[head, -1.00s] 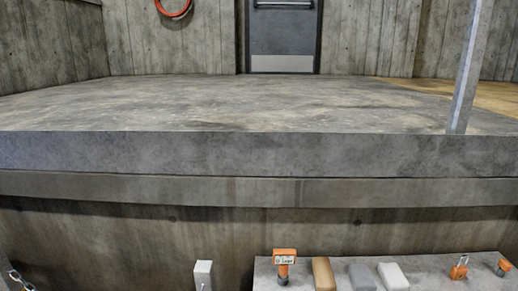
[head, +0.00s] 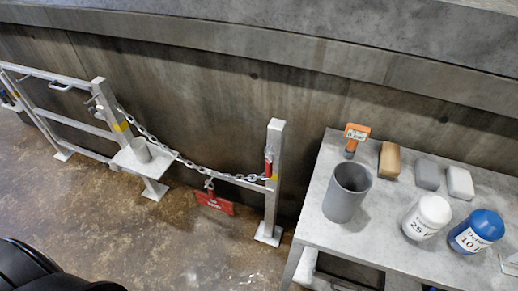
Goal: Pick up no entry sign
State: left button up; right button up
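A red sign (head: 214,203) with small white lettering, too small to read, hangs low in front of the concrete wall in the head view. It hangs from a metal chain (head: 165,150) slung between two grey posts of a railing. The sign is slightly tilted, close above the wet brown floor. Neither of my grippers shows in the head view. Only a black rounded part, which seems to be mine, shows at the lower left corner, well apart from the sign.
A grey table (head: 316,210) stands right of the chain, holding a grey cup (head: 346,192), a white jar (head: 427,217), a blue jar (head: 477,231), several blocks and an orange-topped tool (head: 355,137). A railing (head: 68,118) stands left. The floor (head: 150,240) before the sign is clear.

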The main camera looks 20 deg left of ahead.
aim_at(209, 200)
jog(key=u, duration=1.1)
jog(key=i+j+z, duration=0.2)
jog(key=j, duration=0.15)
jog(key=i+j+z, duration=0.2)
jog(key=j, duration=0.15)
jog(key=j+z, duration=0.15)
jog(key=j, duration=0.2)
jog(key=i, duration=0.05)
